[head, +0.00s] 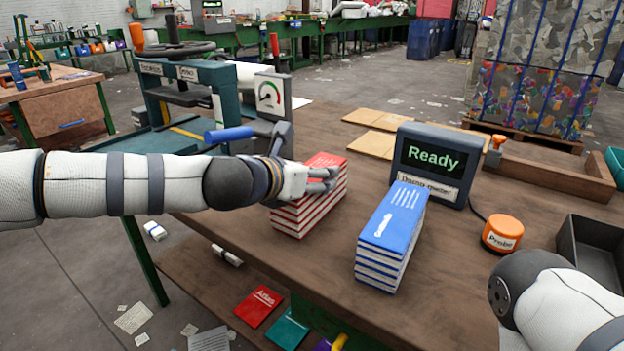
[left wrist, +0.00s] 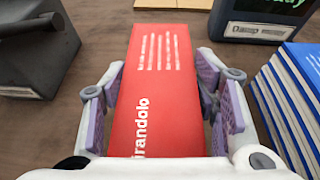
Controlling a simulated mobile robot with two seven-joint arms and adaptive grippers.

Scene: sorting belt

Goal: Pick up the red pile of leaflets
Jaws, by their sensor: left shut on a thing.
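The red pile of leaflets (head: 312,202) stands on the brown workbench, its white page edges showing in layers. My left gripper (head: 325,180) comes in from the left over its top and is shut on it. In the left wrist view the red top cover (left wrist: 155,95) with white print lies between the two purple-padded fingers of the left gripper (left wrist: 165,100). The lower part of the pile is out of sight there. My right arm shows at the lower right of the head view, but its gripper is out of frame.
A blue pile of leaflets (head: 390,240) stands close to the right. Behind it is a display reading "Ready" (head: 432,158), with an orange button (head: 502,234) beside it. A dark tray (head: 595,250) lies at the right edge. A press with a gauge (head: 270,97) stands behind my left arm.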

